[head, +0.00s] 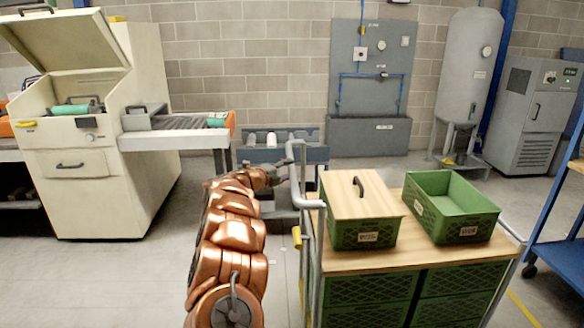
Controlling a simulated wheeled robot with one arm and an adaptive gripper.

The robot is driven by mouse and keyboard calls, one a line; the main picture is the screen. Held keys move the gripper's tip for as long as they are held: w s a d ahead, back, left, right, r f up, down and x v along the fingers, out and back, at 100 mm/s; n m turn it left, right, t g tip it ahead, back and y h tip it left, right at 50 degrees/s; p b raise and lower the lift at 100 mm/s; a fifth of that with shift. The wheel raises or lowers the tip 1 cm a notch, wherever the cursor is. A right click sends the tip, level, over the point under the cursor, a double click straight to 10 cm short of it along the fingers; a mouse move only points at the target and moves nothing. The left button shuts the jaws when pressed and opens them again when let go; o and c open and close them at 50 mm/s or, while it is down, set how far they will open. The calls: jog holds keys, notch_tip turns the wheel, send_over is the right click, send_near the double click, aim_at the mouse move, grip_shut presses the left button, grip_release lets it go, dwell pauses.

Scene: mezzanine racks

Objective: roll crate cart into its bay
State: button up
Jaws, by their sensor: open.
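The crate cart (440,262) stands at the lower right, with a wooden top and green crates beneath it. A grey tube handle (297,180) rises at its left side. A green crate with a wooden lid (362,192) and an open, empty-looking green crate (452,207) sit on top. My copper arm reaches forward to the left of the cart. My gripper (282,172) is open beside the upright tube of the handle; I cannot tell whether it touches or surrounds it. The cart's wheels are out of view. I cannot tell which floor area is its bay.
A beige machine (105,125) with a raised lid and a roller conveyor (172,122) stand at the left. A grey wall panel (372,75), a tank (470,75) and a cabinet (532,118) line the back. A blue rack (560,230) stands close right. Floor at lower left is clear.

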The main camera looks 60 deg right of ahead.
jog(key=shift+s+d+f+p, duration=0.1)
jog(key=shift+d+p, duration=0.15)
jog(key=shift+d, duration=0.65)
jog(key=shift+s+d+f+p, duration=0.1)
jog(key=shift+d+p, duration=0.15)
jog(key=shift+d, duration=0.6)
grip_shut()
